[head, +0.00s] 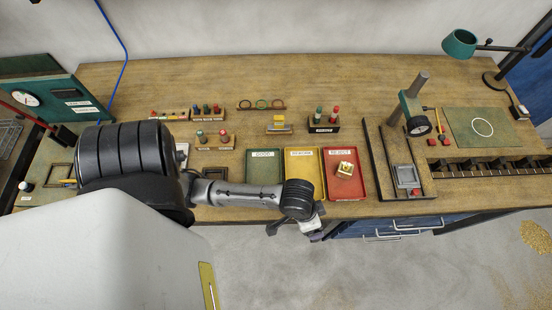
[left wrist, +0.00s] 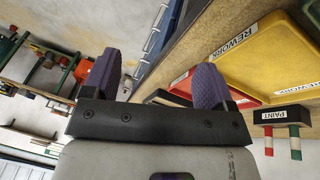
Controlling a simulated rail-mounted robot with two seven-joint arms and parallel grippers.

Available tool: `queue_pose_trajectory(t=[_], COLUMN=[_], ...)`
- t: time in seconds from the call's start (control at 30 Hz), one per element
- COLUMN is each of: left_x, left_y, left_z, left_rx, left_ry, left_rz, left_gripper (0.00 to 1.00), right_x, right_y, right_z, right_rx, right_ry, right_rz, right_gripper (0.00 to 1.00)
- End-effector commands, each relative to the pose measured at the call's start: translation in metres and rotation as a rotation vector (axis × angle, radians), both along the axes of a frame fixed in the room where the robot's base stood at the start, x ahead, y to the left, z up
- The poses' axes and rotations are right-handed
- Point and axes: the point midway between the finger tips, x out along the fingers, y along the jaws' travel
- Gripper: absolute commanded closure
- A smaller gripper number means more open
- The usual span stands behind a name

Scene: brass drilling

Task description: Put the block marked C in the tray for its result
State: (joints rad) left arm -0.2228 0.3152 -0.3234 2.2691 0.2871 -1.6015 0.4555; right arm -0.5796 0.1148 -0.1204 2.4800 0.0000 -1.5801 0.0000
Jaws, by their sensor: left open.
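A brass-coloured block (head: 345,169) with a pale top lies in the red REJECT tray (head: 343,190); its letter is too small to read. The yellow REWORK tray (head: 303,165) is in the middle and the green GOOD tray (head: 264,168) at the left of the three; both look empty where visible. My left gripper (head: 296,231) is at the bench's front edge, below the trays in the picture and apart from the block. In the left wrist view my left gripper (left wrist: 156,80) is open, with nothing between its fingers. The REWORK tray (left wrist: 265,55) shows there too. My right gripper is not in view.
A PAINT stand (head: 323,126) and other small racks stand behind the trays. A drilling or gauging stand (head: 417,125) with a square fixture (head: 407,177) is right of them. A green lamp (head: 460,44) is at the back right. Bare bench lies at the back.

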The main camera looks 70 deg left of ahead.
Motion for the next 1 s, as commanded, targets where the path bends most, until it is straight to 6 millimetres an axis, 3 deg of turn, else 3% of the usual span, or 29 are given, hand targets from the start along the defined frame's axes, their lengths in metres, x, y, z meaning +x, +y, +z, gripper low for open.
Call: queue_pose_trajectory(t=[0.03, 0.2, 0.4, 0.83, 1.0], left_x=[-0.018, -0.058, -0.085, -0.090, -0.090], left_y=[0.003, 0.025, 0.044, 0.048, 0.048], left_z=[0.000, 0.004, 0.009, 0.010, 0.020], left_rx=[0.015, 0.118, 0.202, 0.223, 0.222], left_ry=[-0.013, -0.049, -0.050, -0.049, -0.049], left_rz=[-0.014, -0.063, -0.092, -0.101, -0.101], left_gripper=[0.21, 0.21, 0.21, 0.21, 0.21], right_x=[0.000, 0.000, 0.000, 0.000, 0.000], right_y=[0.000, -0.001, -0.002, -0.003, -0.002], right_z=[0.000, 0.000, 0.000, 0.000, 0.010], right_rx=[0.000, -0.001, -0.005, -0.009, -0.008], right_ry=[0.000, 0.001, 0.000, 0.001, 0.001], right_rz=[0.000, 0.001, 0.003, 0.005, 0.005], right_gripper=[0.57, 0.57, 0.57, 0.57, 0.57])
